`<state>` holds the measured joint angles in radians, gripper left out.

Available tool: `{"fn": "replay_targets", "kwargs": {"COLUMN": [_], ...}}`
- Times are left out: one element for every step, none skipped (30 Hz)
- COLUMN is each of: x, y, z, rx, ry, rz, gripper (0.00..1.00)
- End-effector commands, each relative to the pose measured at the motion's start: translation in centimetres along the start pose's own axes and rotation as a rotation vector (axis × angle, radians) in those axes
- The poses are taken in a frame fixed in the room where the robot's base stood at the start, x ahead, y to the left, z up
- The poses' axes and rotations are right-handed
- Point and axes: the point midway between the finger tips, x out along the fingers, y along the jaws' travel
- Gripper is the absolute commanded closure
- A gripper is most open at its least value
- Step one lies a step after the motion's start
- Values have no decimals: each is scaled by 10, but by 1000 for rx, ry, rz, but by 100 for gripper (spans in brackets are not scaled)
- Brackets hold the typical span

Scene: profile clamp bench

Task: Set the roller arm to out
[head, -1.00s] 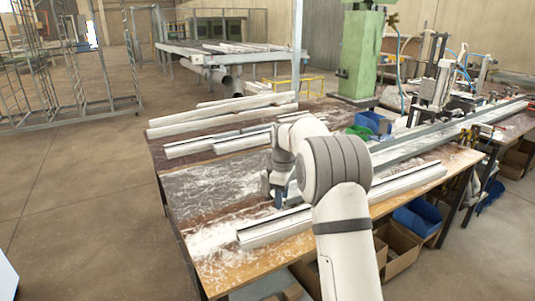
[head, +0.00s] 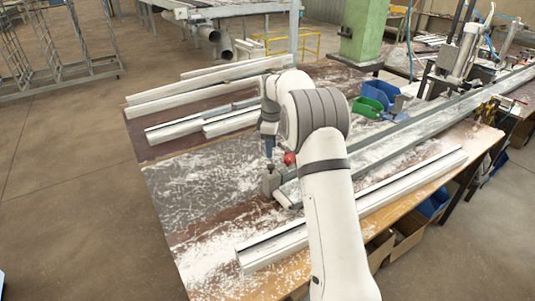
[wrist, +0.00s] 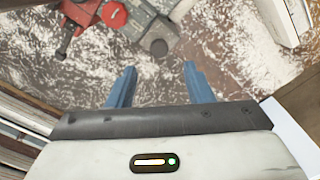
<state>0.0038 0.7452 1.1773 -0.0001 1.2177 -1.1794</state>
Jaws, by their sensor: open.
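My gripper (head: 269,150) is over the scratched bench, its blue fingers pointing down. In the wrist view the two fingers (wrist: 160,76) are apart with nothing between them. Beyond the fingertips is a grey metal fitting (wrist: 158,45) with a round end, beside a red round knob (wrist: 114,15) and a red part (wrist: 66,24). In the head view the red knob (head: 290,158) and grey fitting (head: 271,180) show at the near end of the long grey rail (head: 380,143). Which piece is the roller arm, and its setting, I cannot tell.
A white profile (head: 415,178) lies along the bench's front edge, partly behind my arm. More white profiles (head: 185,97) lie at the back left. Blue (head: 380,92) and green (head: 367,108) bins stand behind the rail. The left part of the bench (head: 195,185) is clear.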

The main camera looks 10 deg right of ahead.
Motion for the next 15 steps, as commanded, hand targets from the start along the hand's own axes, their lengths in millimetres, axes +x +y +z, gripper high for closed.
{"fn": "replay_targets", "kwargs": {"x": [4, 7, 11, 15, 20, 26, 31, 36, 43, 48, 52, 58, 62, 65, 68], "y": [-1, -1, -1, -1, -1, -1, -1, -1, -1, -1, -1, -1, -1, -1, -1], "z": [0, 0, 0, 0, 0, 0, 0, 0, 0, 0, 0, 0, 0, -1, -1], "rx": [0, 0, 0, -1, -1, -1, -1, -1, -1, -1, -1, -1, -1, -1, -1], "ry": [-1, -2, -2, -2, -2, -2, -2, -2, -2, -2, -2, -2, -2, -1, -1], "rz": [-3, -5, -5, -4, -5, -5, -6, -6, -5, -6, -4, -5, -4, -3, -3], "gripper": [53, 53, 53, 53, 53, 53, 53, 53, 53, 53, 53, 53, 53, 53, 53]}}
